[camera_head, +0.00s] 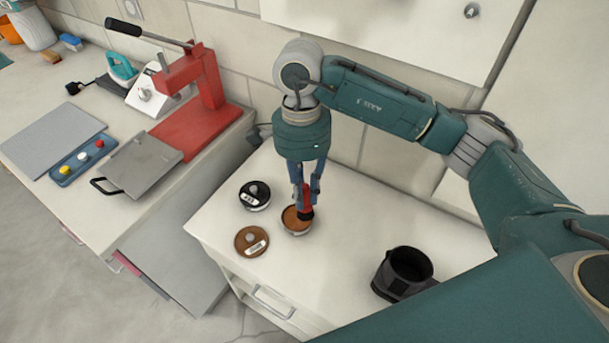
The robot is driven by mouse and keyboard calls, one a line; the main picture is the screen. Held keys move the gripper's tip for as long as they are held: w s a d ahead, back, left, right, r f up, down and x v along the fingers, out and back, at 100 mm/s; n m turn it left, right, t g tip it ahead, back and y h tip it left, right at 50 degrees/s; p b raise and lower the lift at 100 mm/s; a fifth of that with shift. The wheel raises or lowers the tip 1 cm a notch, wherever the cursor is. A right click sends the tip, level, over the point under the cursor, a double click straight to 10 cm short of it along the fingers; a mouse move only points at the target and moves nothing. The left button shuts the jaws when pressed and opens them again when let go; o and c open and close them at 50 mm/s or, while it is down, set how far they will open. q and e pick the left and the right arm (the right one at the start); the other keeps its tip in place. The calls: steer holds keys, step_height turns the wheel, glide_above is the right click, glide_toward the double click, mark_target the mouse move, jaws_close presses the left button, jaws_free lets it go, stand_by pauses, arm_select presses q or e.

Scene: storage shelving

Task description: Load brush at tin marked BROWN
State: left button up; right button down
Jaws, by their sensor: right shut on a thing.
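My right gripper (303,180) points down over the white cabinet top and is shut on a brush with a red handle (307,196). The brush's dark lower end is at an open round tin (296,228) with brown contents; I cannot tell how deep it reaches. A brown lid (250,241) with a knob and a white label lies just left of and in front of this tin. A black-topped round tin or lid (254,196), also with a knob and a white label, sits behind left. The label words are too small to read. My left gripper is not in view.
A black cup-like container (402,272) stands on the cabinet top (345,245) at the right. On the left bench are a red lever press (203,95), a grey board (55,138) and a blue tray (80,163). The cabinet top between tins and cup is clear.

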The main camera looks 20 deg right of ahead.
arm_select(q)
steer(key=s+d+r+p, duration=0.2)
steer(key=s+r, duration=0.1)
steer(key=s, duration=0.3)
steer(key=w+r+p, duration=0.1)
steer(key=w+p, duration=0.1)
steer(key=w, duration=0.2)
arm_select(e)
steer(key=w+f+m+t+y+b, duration=0.1)
steer(key=f+m, duration=0.2)
steer(key=m, duration=0.4)
steer(key=w+d+f+m+t+y+b, duration=0.1)
steer(key=w+f+m, duration=0.1)
steer(key=m, duration=0.4)
steer(key=w+d+f+m+t+y+b, duration=0.1)
steer(key=w+f+m, duration=0.1)
steer(key=f+m, duration=0.3)
steer(key=shift+m+b, duration=0.3)
steer(key=shift+m, duration=1)
steer(key=shift+f+b, duration=0.4)
steer(key=shift+f, duration=0.2)
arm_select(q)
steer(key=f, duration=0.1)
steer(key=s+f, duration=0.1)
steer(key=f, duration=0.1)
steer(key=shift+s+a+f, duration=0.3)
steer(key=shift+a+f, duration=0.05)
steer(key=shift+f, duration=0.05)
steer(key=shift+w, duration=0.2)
